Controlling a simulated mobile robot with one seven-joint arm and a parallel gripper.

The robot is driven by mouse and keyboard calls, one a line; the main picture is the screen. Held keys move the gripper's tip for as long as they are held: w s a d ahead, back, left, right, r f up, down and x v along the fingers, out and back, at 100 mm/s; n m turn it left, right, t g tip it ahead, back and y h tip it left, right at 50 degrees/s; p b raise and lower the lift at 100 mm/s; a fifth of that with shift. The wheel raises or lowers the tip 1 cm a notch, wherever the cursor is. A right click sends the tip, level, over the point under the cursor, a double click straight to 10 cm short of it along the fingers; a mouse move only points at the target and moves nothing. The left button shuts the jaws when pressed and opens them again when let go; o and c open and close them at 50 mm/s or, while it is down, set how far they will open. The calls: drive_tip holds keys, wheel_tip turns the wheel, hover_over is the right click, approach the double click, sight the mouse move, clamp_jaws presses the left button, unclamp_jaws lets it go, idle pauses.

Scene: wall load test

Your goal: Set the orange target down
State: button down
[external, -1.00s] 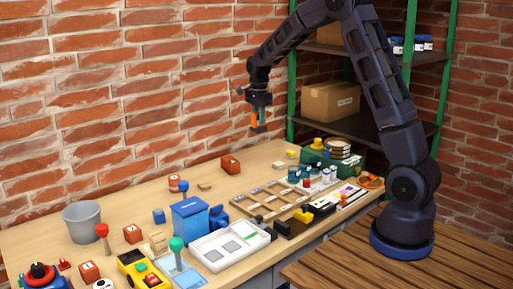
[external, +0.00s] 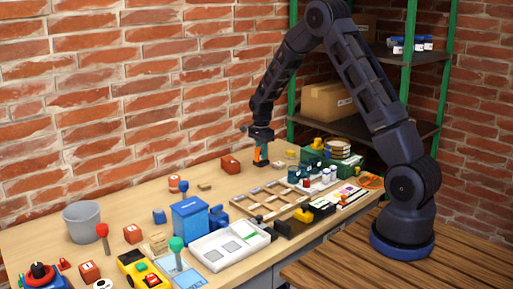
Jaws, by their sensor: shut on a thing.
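My gripper (external: 260,147) is shut on the orange target (external: 260,155), a small upright orange piece that shows between the dark fingers. A dark part at its lower end (external: 261,164) is at or just above the wooden table (external: 205,171). I cannot tell whether it touches the tabletop. The gripper points straight down, right of a red-orange box (external: 231,164) and behind the wooden divided tray (external: 268,200).
Green container (external: 322,160) and small bottles (external: 305,176) stand to the right. A blue bin (external: 189,218), white tray (external: 229,245) and grey bucket (external: 83,221) are left and front. A brick wall is behind; the back-left tabletop is fairly clear.

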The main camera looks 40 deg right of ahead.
sight(261, 161)
drive_tip(key=shift+f, duration=2.2)
drive_tip(key=shift+f, duration=0.15)
drive_tip(key=c, duration=1.3)
unclamp_jaws()
drive_tip(key=shift+o, duration=0.2)
